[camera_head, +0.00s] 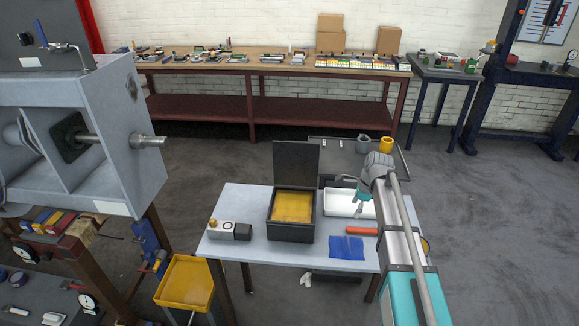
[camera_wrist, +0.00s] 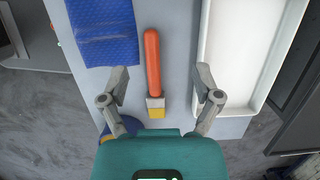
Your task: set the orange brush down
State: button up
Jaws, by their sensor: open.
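The orange brush (camera_head: 361,231) lies on the light grey table (camera_head: 262,255), beside the blue cloth and in front of the white tray. In the wrist view its orange handle (camera_wrist: 152,65) points away from my gripper, with a metal ferrule and yellow bristles at the near end. My gripper (camera_wrist: 161,85) is open, with one finger on each side of the brush and a gap to both. In the head view my gripper (camera_head: 362,196) hangs over the white tray's area, above the table. Nothing is held.
The blue cloth (camera_wrist: 103,40) and the white tray (camera_wrist: 240,60) flank the brush. A black open-lidded box (camera_head: 290,233) with yellow inside stands to the left. A dark blue round object (camera_wrist: 120,128) is partly hidden by my gripper. The table's front edge is close.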

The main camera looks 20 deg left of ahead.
jog(key=a+r+y+p, duration=0.2)
jog(key=a+r, duration=0.3)
jog(key=a, duration=0.6)
jog(key=a+r+y+p, duration=0.3)
jog(key=a+r+y, duration=0.2)
jog(key=a, duration=0.7)
jog(key=shift+w+r+m, duration=0.15)
jog(key=shift+r+m, duration=0.15)
jog(key=shift+r, duration=0.3)
jog(key=s+d+f+n+h, duration=0.2)
jog(key=s+d+n, duration=0.3)
jog(key=d, duration=0.8)
jog(key=s+d+f+n+h, duration=0.2)
jog(key=s+d+n+h, duration=0.2)
jog(key=s+d, duration=0.5)
jog(key=s+d+f+n+h, duration=0.2)
jog(key=s+d+n, duration=0.5)
jog(key=d, duration=1)
jog(key=shift+s+f+n+h, duration=0.25)
jog(key=shift+s+n+h, duration=0.1)
jog(key=shift+h, duration=0.45)
jog(key=shift+a, duration=0.1)
jog(key=c, duration=0.3)
jog(key=shift+c, duration=0.2)
